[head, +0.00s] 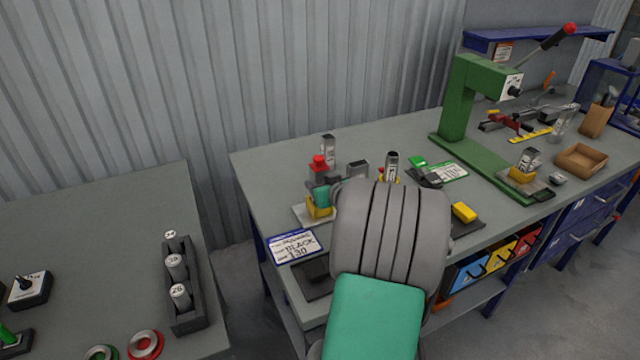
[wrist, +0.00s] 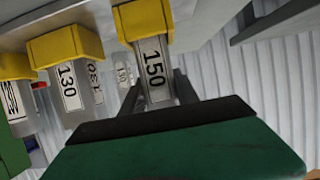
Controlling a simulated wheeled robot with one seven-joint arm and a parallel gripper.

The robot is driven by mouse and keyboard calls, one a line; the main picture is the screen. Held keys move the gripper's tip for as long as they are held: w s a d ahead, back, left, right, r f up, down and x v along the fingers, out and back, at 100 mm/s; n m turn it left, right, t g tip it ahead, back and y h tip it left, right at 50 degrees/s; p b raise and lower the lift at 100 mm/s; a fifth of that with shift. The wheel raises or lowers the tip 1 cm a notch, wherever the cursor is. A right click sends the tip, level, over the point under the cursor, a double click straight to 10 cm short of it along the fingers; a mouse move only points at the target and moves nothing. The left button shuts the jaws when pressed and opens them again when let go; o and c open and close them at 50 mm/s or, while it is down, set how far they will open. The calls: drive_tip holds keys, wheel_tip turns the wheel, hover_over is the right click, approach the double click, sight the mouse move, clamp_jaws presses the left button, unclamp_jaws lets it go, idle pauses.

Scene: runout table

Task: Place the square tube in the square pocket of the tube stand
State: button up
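In the wrist view a silver flat-sided tube labelled 150 (wrist: 154,68) meets a yellow block (wrist: 142,18). My gripper (wrist: 158,88) has its dark fingers on either side of this tube; whether they touch it is unclear. In the head view my arm hides my gripper. Silver tubes (head: 328,148) and (head: 392,163) rise behind the arm. A yellow block (head: 319,206) stands on a pale plate at its left. I cannot tell which pocket is square.
A card reading BLACK 130 (head: 297,246) lies at the table's front left. A green press (head: 458,105) stands at the right, with a tube in a yellow block (head: 521,173) on its base. A brown tray (head: 582,158) is further right. A rack of grey cylinders (head: 188,318) sits on the left table.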

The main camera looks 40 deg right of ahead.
drive_tip(key=o, duration=0.4)
drive_tip(key=shift+r, duration=0.1)
drive_tip(key=b+v, duration=0.1)
drive_tip(key=v, duration=1.1)
drive_tip(key=w+a+f+n+g+y, duration=0.1)
drive_tip(key=w+a+f+g+y, duration=0.1)
drive_tip(key=a, duration=0.6)
drive_tip(key=w+a+f+n+g+y, duration=0.2)
drive_tip(key=a, duration=0.7)
drive_tip(key=s+a+f+g, duration=0.1)
drive_tip(key=s+a+g, duration=0.1)
drive_tip(key=a, duration=0.3)
drive_tip(key=s+a+g, duration=0.2)
drive_tip(key=s+a, duration=0.3)
drive_tip(key=s+a+f+g, duration=0.1)
drive_tip(key=s+a, duration=0.3)
drive_tip(key=a, duration=0.1)
drive_tip(key=shift+s+a+f+g, duration=0.1)
drive_tip(key=shift+a+f+g, duration=0.25)
drive_tip(key=shift+a+g, duration=0.05)
